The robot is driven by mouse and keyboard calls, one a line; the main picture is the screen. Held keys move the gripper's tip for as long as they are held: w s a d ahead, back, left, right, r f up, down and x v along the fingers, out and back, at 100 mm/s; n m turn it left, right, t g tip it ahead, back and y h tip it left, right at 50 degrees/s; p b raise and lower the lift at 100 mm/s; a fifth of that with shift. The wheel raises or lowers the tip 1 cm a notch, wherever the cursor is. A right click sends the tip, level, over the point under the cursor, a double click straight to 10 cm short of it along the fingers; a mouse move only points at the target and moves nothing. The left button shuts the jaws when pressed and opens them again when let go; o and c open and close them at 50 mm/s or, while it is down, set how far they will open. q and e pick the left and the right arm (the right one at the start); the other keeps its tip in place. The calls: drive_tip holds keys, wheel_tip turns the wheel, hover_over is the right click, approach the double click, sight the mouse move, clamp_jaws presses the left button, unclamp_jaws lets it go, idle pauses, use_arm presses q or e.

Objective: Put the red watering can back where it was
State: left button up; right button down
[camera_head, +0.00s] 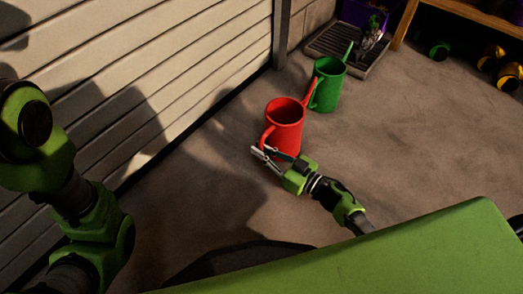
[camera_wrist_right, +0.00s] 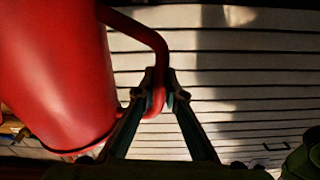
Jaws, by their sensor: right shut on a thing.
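The red watering can (camera_head: 285,122) is upright, or nearly so, near the middle of the head view, with its spout towards the green watering can. My right gripper (camera_head: 266,156) is at its near side. In the right wrist view the can's body (camera_wrist_right: 58,75) fills the left, and my right gripper (camera_wrist_right: 158,98) is shut on the lower part of its curved handle (camera_wrist_right: 160,48). I cannot tell whether the can's base touches the floor. My left arm shows at the left of the head view, but its gripper is out of view.
A green watering can (camera_head: 327,88) stands on the floor just behind the red one. A dark tray (camera_head: 340,52) with a plant lies at the back, near a wooden shelf (camera_head: 470,18). The slatted garage door (camera_head: 140,70) is on the left.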

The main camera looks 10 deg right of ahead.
drive_tip(key=shift+f, duration=0.3)
drive_tip(key=c, duration=2.1)
unclamp_jaws()
drive_tip(key=shift+r, duration=0.15)
